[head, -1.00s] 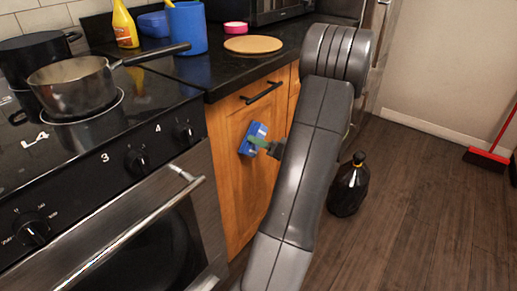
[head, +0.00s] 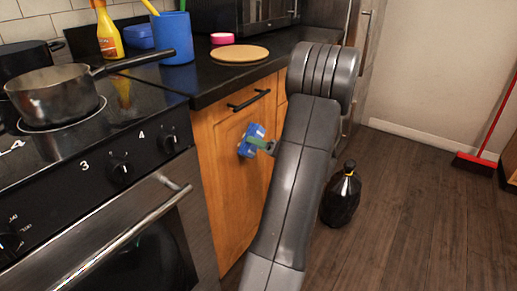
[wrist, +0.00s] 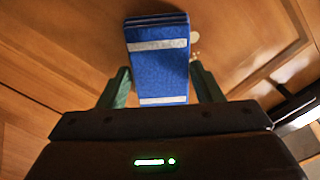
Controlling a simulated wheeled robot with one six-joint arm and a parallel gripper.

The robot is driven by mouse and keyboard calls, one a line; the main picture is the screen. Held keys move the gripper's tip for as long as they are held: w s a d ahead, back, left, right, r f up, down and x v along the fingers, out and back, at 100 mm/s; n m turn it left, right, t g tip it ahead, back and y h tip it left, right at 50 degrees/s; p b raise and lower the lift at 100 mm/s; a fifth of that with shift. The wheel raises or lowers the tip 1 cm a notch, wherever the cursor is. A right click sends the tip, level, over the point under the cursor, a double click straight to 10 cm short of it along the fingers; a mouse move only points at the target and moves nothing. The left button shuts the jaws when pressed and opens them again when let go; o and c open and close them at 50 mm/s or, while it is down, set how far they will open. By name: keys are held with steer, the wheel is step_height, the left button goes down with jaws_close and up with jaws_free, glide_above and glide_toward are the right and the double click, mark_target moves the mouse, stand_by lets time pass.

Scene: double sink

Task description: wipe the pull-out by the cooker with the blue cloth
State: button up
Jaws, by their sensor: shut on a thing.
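The blue cloth (head: 252,139) is a folded blue block with pale stripes. My gripper (head: 262,145) is shut on it, and the cloth is at the wooden front of the pull-out (head: 228,165), just right of the cooker (head: 120,190). In the wrist view the cloth (wrist: 158,70) stands between the two green fingers of my gripper (wrist: 160,95), with the wooden front (wrist: 80,55) behind it. I cannot tell whether the cloth touches the wood. My arm hides the right part of the pull-out.
A black handle (head: 249,99) sits at the top of the pull-out. A dark bottle (head: 342,196) stands on the floor right of my arm. A pan (head: 58,93) is on the cooker. A red broom (head: 476,160) is at the far right. The floor between is clear.

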mark_target(249, 149)
steer(key=shift+s+b, duration=0.1)
steer(key=shift+b, duration=0.25)
steer(key=shift+s+a+b, duration=1.1)
steer(key=shift+s+b, duration=0.05)
steer(key=shift+s, duration=0.15)
steer(key=shift+s+a+f+b, duration=0.15)
steer(key=shift+s+a+b, duration=0.3)
steer(key=shift+s+b, duration=0.2)
steer(key=shift+s+a+b, duration=0.5)
steer(key=shift+s+a, duration=0.1)
steer(key=shift+s, duration=0.2)
steer(key=shift+r+p, duration=0.4)
steer(key=shift+r, duration=0.8)
steer(key=shift+w+d+f+b, duration=0.1)
steer(key=shift+w+d+b, duration=0.45)
steer(key=shift+w, duration=0.2)
steer(key=shift+w+d, duration=0.6)
steer(key=shift+w, duration=0.25)
